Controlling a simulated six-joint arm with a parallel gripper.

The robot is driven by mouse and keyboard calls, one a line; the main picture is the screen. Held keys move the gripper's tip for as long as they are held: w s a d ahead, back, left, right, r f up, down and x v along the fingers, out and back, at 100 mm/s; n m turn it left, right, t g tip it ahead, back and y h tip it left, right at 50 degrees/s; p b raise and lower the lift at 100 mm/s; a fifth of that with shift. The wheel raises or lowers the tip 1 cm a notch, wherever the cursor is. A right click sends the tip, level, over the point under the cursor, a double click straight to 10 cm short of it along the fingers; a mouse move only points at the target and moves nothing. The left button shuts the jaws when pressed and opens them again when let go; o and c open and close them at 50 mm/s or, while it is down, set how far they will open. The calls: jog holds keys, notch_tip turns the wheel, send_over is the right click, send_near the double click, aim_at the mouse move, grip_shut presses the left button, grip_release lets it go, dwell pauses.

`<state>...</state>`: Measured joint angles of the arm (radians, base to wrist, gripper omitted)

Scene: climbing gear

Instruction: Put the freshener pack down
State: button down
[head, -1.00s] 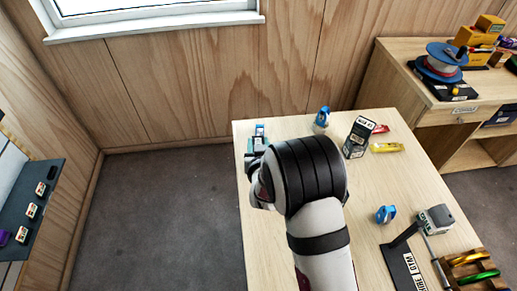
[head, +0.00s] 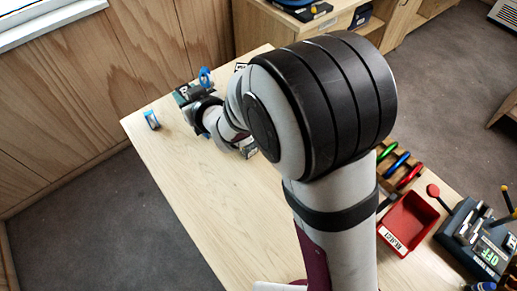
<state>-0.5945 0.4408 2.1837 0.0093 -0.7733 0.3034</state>
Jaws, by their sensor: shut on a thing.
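My gripper (head: 194,94) is at the far left part of the table, low over the top and partly hidden by my own wrist. It is shut on a small dark and teal thing, which I take to be the freshener pack (head: 181,94); little of it shows. I cannot tell whether the pack touches the table.
A blue item (head: 151,120) stands on the table (head: 160,165) left of my gripper. Another blue item (head: 206,77) is just behind it. A red reject bin (head: 408,222), a rack of coloured carabiners (head: 398,165) and a dark device (head: 473,238) are at right. The table's left front is clear.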

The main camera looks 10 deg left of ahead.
notch_tip(320, 180, up, 5)
jog(key=shift+w+r, duration=0.15)
jog(key=w+d+r+m+t+h, duration=0.3)
jog(key=d+r+m+h, duration=0.1)
jog(key=d+m+h, duration=0.15)
jog(key=s+d+f+m+g+h, duration=0.1)
jog(key=s+d+m+g+h, duration=0.15)
jog(key=d+m+h, duration=1.15)
jog(key=s+d+f+m+g+h, duration=0.1)
jog(key=s+d+f+g, duration=0.15)
jog(key=s+d, duration=0.45)
jog(key=s+d+f+m+g+h, duration=0.1)
jog(key=s+d+f+g, duration=0.15)
jog(key=s+d, duration=0.4)
notch_tip(320, 180, down, 15)
jog(key=shift+s+g, duration=0.35)
jog(key=shift+s, duration=0.05)
jog(key=shift+a+r, duration=0.1)
